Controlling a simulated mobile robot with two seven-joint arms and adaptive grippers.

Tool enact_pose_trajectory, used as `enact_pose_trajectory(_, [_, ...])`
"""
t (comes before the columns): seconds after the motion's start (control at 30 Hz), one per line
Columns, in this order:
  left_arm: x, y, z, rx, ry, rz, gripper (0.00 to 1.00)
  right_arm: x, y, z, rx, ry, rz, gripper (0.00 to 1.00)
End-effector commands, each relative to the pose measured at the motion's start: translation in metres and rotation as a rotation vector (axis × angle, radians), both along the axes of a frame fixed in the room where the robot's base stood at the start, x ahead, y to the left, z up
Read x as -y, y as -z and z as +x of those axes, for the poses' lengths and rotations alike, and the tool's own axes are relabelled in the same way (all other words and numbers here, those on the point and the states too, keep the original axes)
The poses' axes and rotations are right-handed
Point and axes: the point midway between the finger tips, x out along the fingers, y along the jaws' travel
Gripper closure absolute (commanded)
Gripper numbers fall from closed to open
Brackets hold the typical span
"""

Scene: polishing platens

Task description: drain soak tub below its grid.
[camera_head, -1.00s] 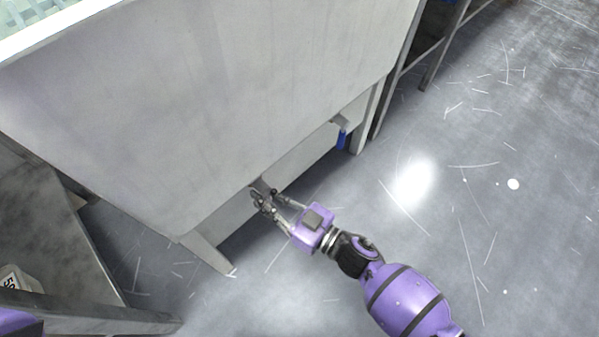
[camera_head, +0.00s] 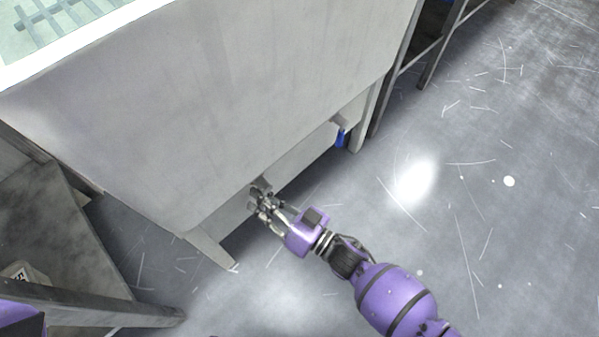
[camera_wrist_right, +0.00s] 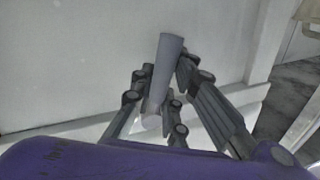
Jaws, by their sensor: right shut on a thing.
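The soak tub (camera_head: 210,110) is a large pale grey steel box on legs, filling the left and middle of the head view. Part of its grid (camera_head: 50,20) shows inside the white rim at the top left, under pale greenish liquid. My right gripper (camera_head: 259,198) is at the tub's lower front edge. In the right wrist view its fingers (camera_wrist_right: 158,95) are shut on a grey, round-ended bar or handle (camera_wrist_right: 170,55), which stands out from the tub's wall. The fingers hide part of it. My left gripper is not in view.
A small blue part (camera_head: 341,137) hangs under the tub's right end. A grey metal stand (camera_head: 55,215) with a labelled box (camera_head: 25,272) is at the lower left. A rack (camera_head: 437,50) stands at the upper right. The scratched grey floor (camera_head: 480,200) on the right is clear.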

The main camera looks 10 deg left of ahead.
Motion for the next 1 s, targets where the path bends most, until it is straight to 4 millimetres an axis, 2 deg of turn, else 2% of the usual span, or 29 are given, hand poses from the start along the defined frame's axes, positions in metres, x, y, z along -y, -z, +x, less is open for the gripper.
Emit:
enact_pose_trajectory(0.43, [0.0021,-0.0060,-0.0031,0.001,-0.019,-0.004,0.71,-0.0056,-0.0048,-0.0082,-0.185,0.000,0.144,1.00])
enact_pose_trajectory(1.0, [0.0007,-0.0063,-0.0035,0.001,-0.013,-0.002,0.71,-0.0061,-0.0049,-0.0092,-0.212,0.001,0.164,1.00])
